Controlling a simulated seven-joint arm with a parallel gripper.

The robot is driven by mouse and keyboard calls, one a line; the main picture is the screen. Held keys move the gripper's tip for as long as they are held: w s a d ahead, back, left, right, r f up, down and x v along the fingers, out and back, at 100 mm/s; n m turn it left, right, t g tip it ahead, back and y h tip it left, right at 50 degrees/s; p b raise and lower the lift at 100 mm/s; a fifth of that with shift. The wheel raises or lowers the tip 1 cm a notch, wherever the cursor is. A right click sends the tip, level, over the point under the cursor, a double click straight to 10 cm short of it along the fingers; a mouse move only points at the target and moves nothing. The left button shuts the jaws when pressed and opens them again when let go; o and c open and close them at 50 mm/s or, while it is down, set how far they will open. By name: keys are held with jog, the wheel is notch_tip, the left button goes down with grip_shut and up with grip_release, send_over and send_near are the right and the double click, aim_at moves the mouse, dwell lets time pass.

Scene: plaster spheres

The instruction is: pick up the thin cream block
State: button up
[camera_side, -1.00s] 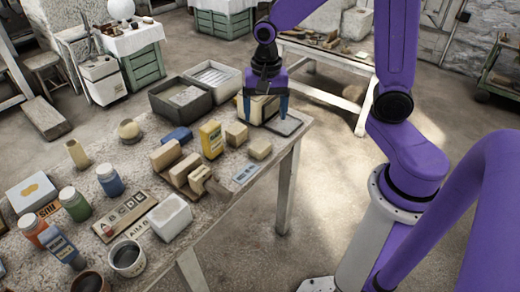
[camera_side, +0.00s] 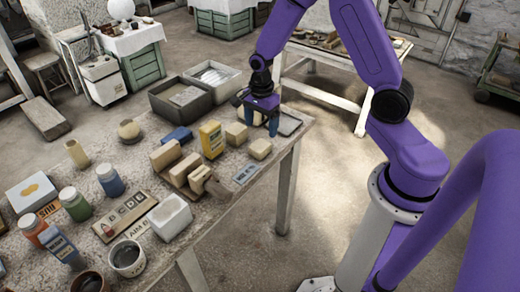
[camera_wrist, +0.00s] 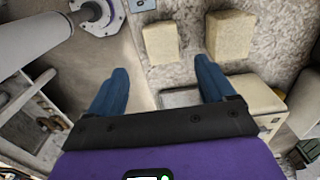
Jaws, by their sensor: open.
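My gripper (camera_side: 260,121) is open, pointing down over the table's far right corner; its two blue fingers also show in the wrist view (camera_wrist: 160,88). A pale cream block (camera_side: 258,117) stands by the fingers, partly hidden by them. In the wrist view this block (camera_wrist: 262,100) sits beside and partly behind the right finger. Nothing is visibly held. Two other cream blocks, a larger one (camera_side: 237,134) and a smaller one (camera_side: 260,148), stand nearer the side camera. More cream blocks (camera_side: 180,170) stand close together further left. I cannot tell which one is the thin block.
A dark flat slab (camera_side: 288,124) lies at the table's right corner. A yellow box (camera_side: 211,139) and a blue item (camera_side: 177,137) stand left of the gripper. A grey bin (camera_side: 180,98) is behind. Jars and a white block (camera_side: 170,216) fill the near left.

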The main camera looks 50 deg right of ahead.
aim_at(260, 145)
jog(key=shift+w+f, duration=0.2)
jog(key=shift+f, duration=4.45)
jog(key=shift+c, duration=0.3)
jog(key=c, duration=1.2)
jog(key=shift+o, duration=0.2)
jog(key=shift+r, duration=0.2)
